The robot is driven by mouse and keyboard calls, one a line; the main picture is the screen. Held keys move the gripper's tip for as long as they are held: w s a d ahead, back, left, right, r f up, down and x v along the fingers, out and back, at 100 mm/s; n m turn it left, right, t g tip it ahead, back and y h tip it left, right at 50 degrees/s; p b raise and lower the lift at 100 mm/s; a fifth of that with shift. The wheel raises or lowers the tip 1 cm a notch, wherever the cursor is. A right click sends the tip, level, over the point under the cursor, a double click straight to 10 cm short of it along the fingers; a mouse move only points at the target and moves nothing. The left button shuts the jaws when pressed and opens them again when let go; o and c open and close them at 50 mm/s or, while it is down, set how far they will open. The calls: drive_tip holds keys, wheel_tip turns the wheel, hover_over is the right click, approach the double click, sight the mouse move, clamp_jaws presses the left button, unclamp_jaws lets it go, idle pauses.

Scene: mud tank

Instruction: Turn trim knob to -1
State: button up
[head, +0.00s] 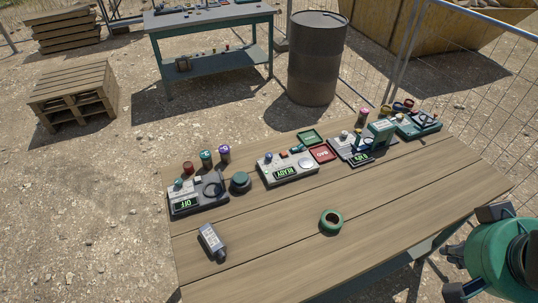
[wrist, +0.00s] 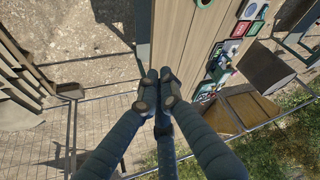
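Several small instruments with knobs stand along the far side of the wooden table. A dark one (head: 198,205) at the left reads OFF, a pale one (head: 285,178) in the middle reads READY, and a grey-green one (head: 362,156) stands further right. Another teal-green one (head: 418,130) is at the far right end. I cannot make out a trim label or any knob setting. My gripper (wrist: 159,76) has its blue-grey fingers drawn together at the tips, with nothing seen between them. It hangs high over the table's edge, apart from the instruments, which show small in the wrist view.
On the table (head: 370,220) lie a green ring (head: 331,221), a grey bottle-like item (head: 212,242) and a round dark lidded piece (head: 240,181). Behind stand a barrel (head: 316,58), a second table (head: 215,78) and stacked pallets (head: 75,85). The table's front is largely clear.

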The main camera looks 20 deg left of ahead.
drive_tip(key=o, duration=0.8)
drive_tip(key=shift+w+r, duration=0.15)
drive_tip(key=shift+r, duration=0.05)
drive_tip(key=w+a+r+g+p, duration=0.1)
drive_tip(key=w+a+r+p, duration=0.2)
drive_tip(key=w+a, duration=0.35)
drive_tip(key=w+a+r+g+p, duration=0.1)
drive_tip(key=w+a+r+p, duration=0.25)
drive_tip(key=w, duration=0.65)
drive_tip(key=w+a+r+g+p, duration=0.15)
drive_tip(key=w+a+p, duration=0.3)
drive_tip(key=w, duration=0.45)
drive_tip(key=w+a+f+p, duration=0.2)
drive_tip(key=w+a, duration=0.3)
drive_tip(key=a, duration=0.2)
drive_tip(key=w+a+f+p, duration=0.3)
drive_tip(key=w+a, duration=0.3)
drive_tip(key=a, duration=0.1)
drive_tip(key=w+a+f+p, duration=0.1)
drive_tip(key=a+f+p, duration=0.1)
drive_tip(key=a+f, duration=0.5)
drive_tip(key=w+a+f+g+p, duration=0.1)
drive_tip(key=a+f+p, duration=0.2)
drive_tip(key=a+f, duration=0.4)
drive_tip(key=w+a+f+g+p, duration=0.1)
drive_tip(key=a+f+p, duration=0.2)
drive_tip(key=a+f, duration=0.4)
drive_tip(key=shift+w+a+f, duration=0.1)
drive_tip(key=shift+w+a, duration=0.1)
drive_tip(key=shift+a, duration=1.3)
